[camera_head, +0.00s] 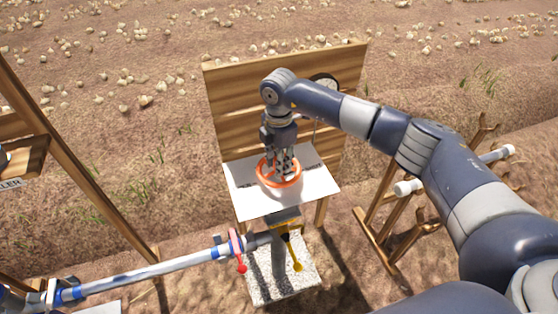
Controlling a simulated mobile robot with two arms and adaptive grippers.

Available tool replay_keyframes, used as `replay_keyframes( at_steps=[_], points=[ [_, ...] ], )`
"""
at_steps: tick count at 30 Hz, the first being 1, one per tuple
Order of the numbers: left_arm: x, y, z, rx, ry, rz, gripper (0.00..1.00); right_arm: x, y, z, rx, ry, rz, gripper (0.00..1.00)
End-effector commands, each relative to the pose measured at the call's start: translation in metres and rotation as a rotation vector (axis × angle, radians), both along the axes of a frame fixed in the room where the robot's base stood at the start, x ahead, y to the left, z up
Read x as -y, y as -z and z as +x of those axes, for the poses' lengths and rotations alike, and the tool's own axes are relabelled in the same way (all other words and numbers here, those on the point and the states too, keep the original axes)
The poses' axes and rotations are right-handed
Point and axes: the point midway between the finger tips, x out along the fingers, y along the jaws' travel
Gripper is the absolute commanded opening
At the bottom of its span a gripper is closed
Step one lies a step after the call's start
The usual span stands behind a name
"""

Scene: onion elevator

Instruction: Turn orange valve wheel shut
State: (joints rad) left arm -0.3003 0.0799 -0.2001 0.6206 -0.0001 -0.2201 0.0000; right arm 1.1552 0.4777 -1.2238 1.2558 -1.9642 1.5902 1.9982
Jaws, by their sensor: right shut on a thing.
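The orange valve wheel (263,180) lies flat on a white panel (320,185) on top of a small wooden stand. My right gripper (284,172) reaches down on the wheel from above, with its arm coming in from the right. Its fingers are shut on the wheel and cover part of it. My left gripper is not in view.
A wooden plank board (225,105) with a round gauge (325,82) stands behind the panel. A pipe (150,270) with red (241,267) and yellow (297,264) handles runs in front, over a pale block (300,285). A wooden rack (375,235) stands at right.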

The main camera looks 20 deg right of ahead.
Motion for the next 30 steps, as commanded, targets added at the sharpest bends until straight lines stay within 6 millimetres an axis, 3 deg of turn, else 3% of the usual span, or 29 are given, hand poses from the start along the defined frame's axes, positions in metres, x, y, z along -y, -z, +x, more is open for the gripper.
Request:
replay_keyframes(
  at_steps=[10,11,12,23,30],
  points=[
    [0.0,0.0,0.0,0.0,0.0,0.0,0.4,0.0,-0.002,0.002,0.005,0.004,0.001,0.02],
    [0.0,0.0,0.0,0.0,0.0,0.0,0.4,0.0,-0.002,0.002,0.005,0.004,0.001,0.3],
    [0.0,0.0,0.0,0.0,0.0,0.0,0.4,0.0,-0.002,0.001,0.005,0.004,0.001,0.34],
    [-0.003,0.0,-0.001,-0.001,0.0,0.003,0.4,0.0,-0.004,0.001,0.003,0.002,0.001,0.34],
    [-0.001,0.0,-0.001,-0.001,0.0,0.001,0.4,0.0,-0.042,0.002,0.007,0.003,0.002,0.34]
  ],
)
